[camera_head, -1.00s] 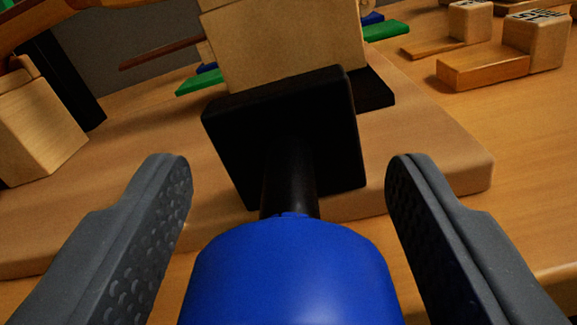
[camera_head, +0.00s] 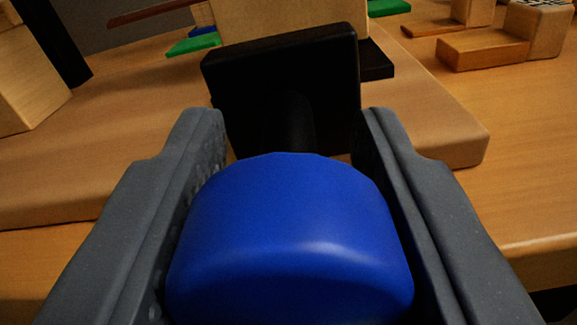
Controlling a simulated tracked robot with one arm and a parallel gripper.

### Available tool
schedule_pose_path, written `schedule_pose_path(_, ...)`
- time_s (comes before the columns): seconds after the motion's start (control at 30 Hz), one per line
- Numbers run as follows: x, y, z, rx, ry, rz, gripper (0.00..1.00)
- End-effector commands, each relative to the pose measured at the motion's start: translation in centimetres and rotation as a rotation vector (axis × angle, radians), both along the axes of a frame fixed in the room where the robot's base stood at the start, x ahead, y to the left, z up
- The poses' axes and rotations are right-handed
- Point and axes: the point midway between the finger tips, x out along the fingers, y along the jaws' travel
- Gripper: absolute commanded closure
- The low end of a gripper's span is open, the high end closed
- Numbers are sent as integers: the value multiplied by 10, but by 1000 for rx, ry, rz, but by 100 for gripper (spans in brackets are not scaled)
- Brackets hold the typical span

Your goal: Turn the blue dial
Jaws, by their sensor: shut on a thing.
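The blue dial (camera_head: 290,235) fills the lower middle of the view. It is a thick, rounded blue knob on a short black shaft (camera_head: 290,122). The shaft comes out of a square black plate (camera_head: 285,75) behind it. My gripper (camera_head: 287,135) has its two grey fingers on either side of the dial, shut on it. The fingertips reach past the dial towards the black plate. The lower edge of the dial is cut off by the picture.
The plate is fixed to a wooden block (camera_head: 290,15) on a wooden board (camera_head: 455,140) with rounded edges. Wooden blocks (camera_head: 490,48) lie at the upper right, and another block (camera_head: 30,85) stands at the left. Green pieces (camera_head: 193,44) lie behind.

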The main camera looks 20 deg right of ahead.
Motion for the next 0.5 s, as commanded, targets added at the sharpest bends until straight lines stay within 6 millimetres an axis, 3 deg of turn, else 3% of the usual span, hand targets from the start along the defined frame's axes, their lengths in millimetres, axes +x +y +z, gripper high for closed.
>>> schedule_pose_path(0.03,2,2,9,-27,10,5,87)
schedule_pose_path(0.5,3,2,10,-353,227,6,87)
